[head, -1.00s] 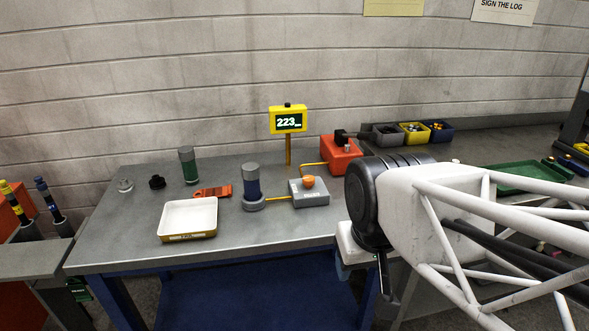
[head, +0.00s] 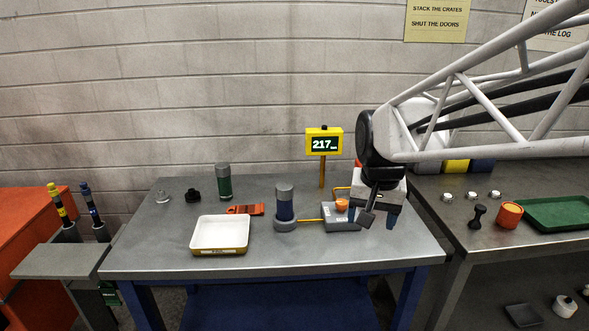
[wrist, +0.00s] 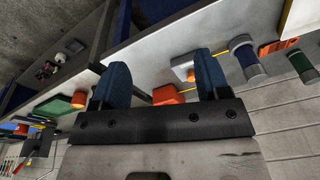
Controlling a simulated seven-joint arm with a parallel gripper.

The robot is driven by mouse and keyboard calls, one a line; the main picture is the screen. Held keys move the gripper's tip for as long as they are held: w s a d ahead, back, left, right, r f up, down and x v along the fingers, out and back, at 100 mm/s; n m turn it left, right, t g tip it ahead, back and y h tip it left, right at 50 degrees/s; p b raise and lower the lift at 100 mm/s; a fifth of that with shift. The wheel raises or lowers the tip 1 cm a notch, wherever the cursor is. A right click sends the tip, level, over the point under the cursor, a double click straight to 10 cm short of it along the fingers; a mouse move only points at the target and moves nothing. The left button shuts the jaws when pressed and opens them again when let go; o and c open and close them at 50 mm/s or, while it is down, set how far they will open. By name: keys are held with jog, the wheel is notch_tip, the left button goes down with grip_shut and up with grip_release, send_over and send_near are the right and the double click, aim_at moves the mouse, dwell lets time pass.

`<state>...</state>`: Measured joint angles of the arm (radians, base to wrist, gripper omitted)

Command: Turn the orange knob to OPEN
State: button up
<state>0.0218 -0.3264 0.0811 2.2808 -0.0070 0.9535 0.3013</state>
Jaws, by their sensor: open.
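The orange knob (head: 342,205) sits on top of a small grey block (head: 340,220) on the bench, joined by a yellow pipe to a dark blue cylinder (head: 285,204). In the wrist view the knob (wrist: 190,75) shows just beside one blue finger, partly hidden. My gripper (head: 371,218) is open and points down, just right of the knob and apart from it. Both blue fingers of my gripper (wrist: 162,62) show in the wrist view with nothing between them. Any OPEN marking is too small to read.
A yellow display (head: 324,141) on a post behind the block reads 217. A white tray (head: 220,234), a green cylinder (head: 223,182) and an orange tool (head: 246,209) lie left. A red-orange box behind is mostly hidden by my arm. The bench front is clear.

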jog(key=w+d+f+m+g, duration=0.1)
jog(key=w+f+m, duration=0.2)
jog(key=w, duration=1.5)
jog(key=m, duration=0.3)
send_over(342, 202)
jog(key=shift+g, duration=0.4)
jog(key=f, duration=0.7)
jog(key=shift+s+a+f, duration=0.1)
jog(key=shift+s+f, duration=0.2)
jog(key=shift+s, duration=0.1)
jog(key=shift+w+f+m, duration=0.3)
jog(key=shift+w, duration=0.2)
jog(key=shift+f, duration=0.2)
jog(key=shift+f, duration=3.75)
jog(key=shift+c, duration=0.3)
jog(key=c, duration=0.9)
jog(key=shift+o, duration=0.2)
